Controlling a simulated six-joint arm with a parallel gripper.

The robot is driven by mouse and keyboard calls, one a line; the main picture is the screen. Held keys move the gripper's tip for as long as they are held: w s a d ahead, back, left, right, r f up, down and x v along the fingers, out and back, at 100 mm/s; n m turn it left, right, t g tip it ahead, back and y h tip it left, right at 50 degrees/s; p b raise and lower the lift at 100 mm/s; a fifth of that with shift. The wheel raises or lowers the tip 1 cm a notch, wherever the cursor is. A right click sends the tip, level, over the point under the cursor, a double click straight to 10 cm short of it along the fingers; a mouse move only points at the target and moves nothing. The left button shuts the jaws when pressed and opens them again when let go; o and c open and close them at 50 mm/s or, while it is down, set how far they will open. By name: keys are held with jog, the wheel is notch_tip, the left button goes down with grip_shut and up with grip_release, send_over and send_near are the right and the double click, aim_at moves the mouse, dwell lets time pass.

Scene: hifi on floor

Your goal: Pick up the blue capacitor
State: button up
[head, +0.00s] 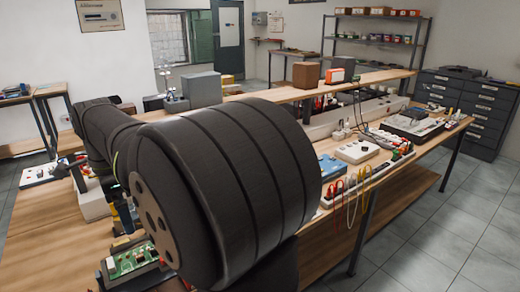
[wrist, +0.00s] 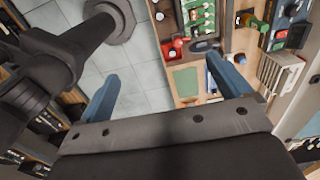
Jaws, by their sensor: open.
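My gripper (wrist: 162,66) shows in the wrist view with its two blue-grey fingers spread wide apart and nothing between them. The left finger is over the tiled floor and the right finger is over the edge of the wooden workbench (wrist: 178,55). I cannot make out the blue capacitor for certain in either view. In the head view my large dark arm covers the middle of the bench, and my fingers are hidden behind it.
A green circuit board (head: 132,258) lies at the near left of the bench. A blue box (head: 333,168) and a white device (head: 357,151) stand right of my arm, with red and yellow leads at the bench edge. Grey drawers (head: 470,110) stand at the back right.

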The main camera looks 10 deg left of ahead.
jog(key=c, duration=1)
jog(key=f+n, duration=0.5)
jog(key=f, duration=0.4)
jog(key=f+n, duration=0.5)
jog(key=f, duration=0.4)
jog(key=w+f+n, duration=0.1)
jog(key=f+n, duration=0.5)
jog(key=f, duration=0.2)
jog(key=shift+d+f, duration=0.1)
jog(key=shift+f, duration=0.3)
jog(key=shift+s+f, duration=0.25)
jog(key=shift+f, duration=1.1)
jog(key=shift+s+f, duration=0.25)
jog(key=shift+f, duration=1.05)
